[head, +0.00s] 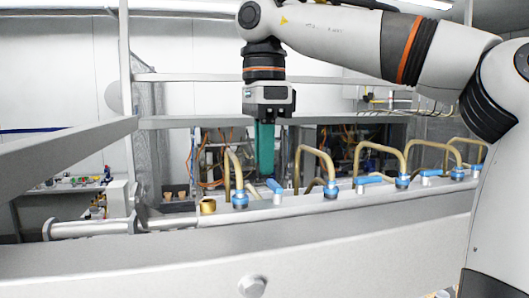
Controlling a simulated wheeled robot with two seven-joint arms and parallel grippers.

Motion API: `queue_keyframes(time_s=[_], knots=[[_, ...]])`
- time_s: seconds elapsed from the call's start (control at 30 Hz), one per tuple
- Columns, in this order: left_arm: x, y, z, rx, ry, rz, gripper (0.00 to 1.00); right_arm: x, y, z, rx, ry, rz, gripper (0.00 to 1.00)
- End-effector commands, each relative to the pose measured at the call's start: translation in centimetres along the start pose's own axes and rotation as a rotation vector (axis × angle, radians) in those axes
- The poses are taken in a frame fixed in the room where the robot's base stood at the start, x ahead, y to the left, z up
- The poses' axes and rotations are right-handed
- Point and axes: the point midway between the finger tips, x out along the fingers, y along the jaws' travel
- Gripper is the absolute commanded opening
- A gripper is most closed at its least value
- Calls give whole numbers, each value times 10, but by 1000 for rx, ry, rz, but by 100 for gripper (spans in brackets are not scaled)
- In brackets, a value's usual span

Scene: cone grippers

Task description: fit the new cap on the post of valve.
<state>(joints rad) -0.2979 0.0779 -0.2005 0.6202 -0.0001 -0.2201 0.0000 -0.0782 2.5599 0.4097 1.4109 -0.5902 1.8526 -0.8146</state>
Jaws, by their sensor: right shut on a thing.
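My right gripper (265,174) comes down from above, with its long teal fingers pointing straight down over the rail. It is shut on a small blue cap (274,186), which shows at the fingertips and looks tilted. A short pale valve post (277,197) stands on the rail just below the cap. I cannot tell whether cap and post touch. The fingers hide part of the cap. My left gripper is not in view.
Along the pale rail (160,245) stand several bent brass pipes (300,165) with blue collars (240,200), close to my right gripper. Other valves with blue handles (370,180) stand to the right. A brass fitting (207,206) sits to the left. Frame bars cross behind.

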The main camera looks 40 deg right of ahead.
Motion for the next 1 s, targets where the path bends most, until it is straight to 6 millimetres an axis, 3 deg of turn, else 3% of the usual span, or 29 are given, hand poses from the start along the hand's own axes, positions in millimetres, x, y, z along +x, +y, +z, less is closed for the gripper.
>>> queue_keyframes(time_s=[0.27, 0.7, 1.0], knots=[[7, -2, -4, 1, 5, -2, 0, 10, 0, -1, 1, -2, -1, 0], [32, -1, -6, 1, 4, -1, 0, 51, 0, -1, 1, -2, -1, 0], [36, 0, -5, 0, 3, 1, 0, 58, 0, -1, 1, -2, -1, 0]])
